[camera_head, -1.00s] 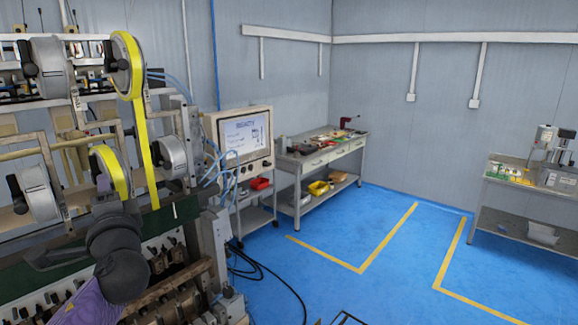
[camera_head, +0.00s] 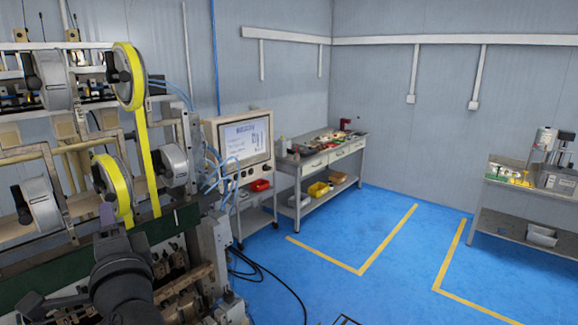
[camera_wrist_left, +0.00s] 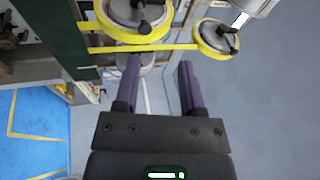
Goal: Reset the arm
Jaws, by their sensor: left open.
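My left gripper (camera_head: 107,214) is at the lower left in the head view, in front of the coil winder (camera_head: 185,222). Its dark wrist hides part of the winder's lower front. In the left wrist view the two purple fingers (camera_wrist_left: 158,75) stand apart with nothing between them. Beyond them are a yellow-rimmed reel (camera_wrist_left: 132,18) and a second yellow-rimmed reel (camera_wrist_left: 216,38), with a yellow strip (camera_wrist_left: 150,48) running across. I cannot tell the exact gap between fingers and reels. My right gripper is in neither view.
Behind the wrist are the winder's grey reels and a tall yellow reel (camera_head: 128,76). A monitor (camera_head: 245,143) stands on a cart to the right. A workbench (camera_head: 330,155) and a side table (camera_head: 515,200) stand farther off. The blue floor (camera_head: 390,270) is open; black cables (camera_head: 270,285) lie by the winder.

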